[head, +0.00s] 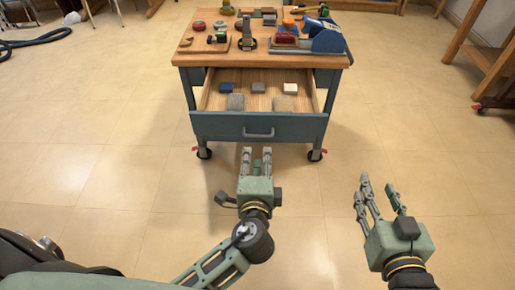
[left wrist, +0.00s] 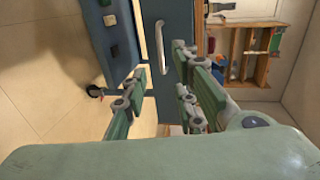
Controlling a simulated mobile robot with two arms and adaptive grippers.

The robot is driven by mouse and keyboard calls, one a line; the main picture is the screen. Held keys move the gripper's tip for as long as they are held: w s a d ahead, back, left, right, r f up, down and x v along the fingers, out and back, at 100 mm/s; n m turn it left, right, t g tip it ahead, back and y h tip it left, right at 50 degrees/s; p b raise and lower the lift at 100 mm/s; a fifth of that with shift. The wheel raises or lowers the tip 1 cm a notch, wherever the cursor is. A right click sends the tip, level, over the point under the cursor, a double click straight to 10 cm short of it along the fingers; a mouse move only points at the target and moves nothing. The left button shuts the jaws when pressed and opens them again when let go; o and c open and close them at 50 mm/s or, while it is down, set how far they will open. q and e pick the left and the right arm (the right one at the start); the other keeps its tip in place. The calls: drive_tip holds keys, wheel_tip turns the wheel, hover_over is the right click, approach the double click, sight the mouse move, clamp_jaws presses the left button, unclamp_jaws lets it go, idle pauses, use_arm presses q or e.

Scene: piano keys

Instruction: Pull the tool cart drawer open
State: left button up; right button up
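The tool cart (head: 182,60) has a wooden top and a blue-grey frame on wheels. Its drawer (head: 205,126) is pulled out toward me, with several small blocks inside. The drawer's curved handle (head: 258,134) is on the front panel and also shows in the left wrist view (left wrist: 160,45), beyond the fingers. My left gripper (head: 257,158) is just in front of the handle, fingers apart, and appears empty and clear of it; its fingers also show in the left wrist view (left wrist: 155,98). My right gripper (head: 383,198) is open and empty, to the right and nearer to me.
Several tools and a blue item (head: 328,40) lie on the cart top. A dark hose (head: 40,40) lies on the floor at far left. A wooden bench (head: 490,60) stands at the right. The tiled floor around the cart is clear.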

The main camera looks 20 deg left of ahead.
use_arm(q)
drive_tip(key=v, duration=0.2)
drive_tip(key=shift+s, duration=0.25)
idle(0.4)
